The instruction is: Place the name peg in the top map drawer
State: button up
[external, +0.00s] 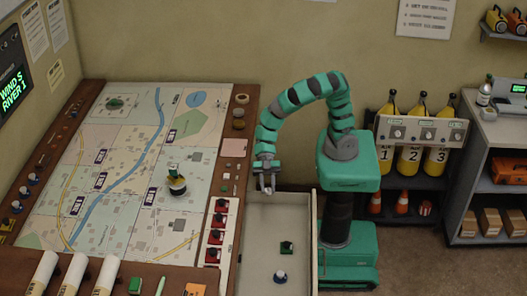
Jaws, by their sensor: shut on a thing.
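My gripper (266,188) points down above the back end of the open top map drawer (299,215), near the edge of the map table. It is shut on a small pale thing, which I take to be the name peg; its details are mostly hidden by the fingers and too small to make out. The drawer is pulled out to the right of the table.
The back part of the drawer floor is clear. A rack with yellow cylinders (408,158) stands right.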

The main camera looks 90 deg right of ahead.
jog(key=shift+f+b, duration=0.6)
jog(key=shift+f, duration=15.05)
jog(key=shift+f, duration=0.1)
jog(key=o, duration=0.9)
jog(key=shift+o, duration=0.2)
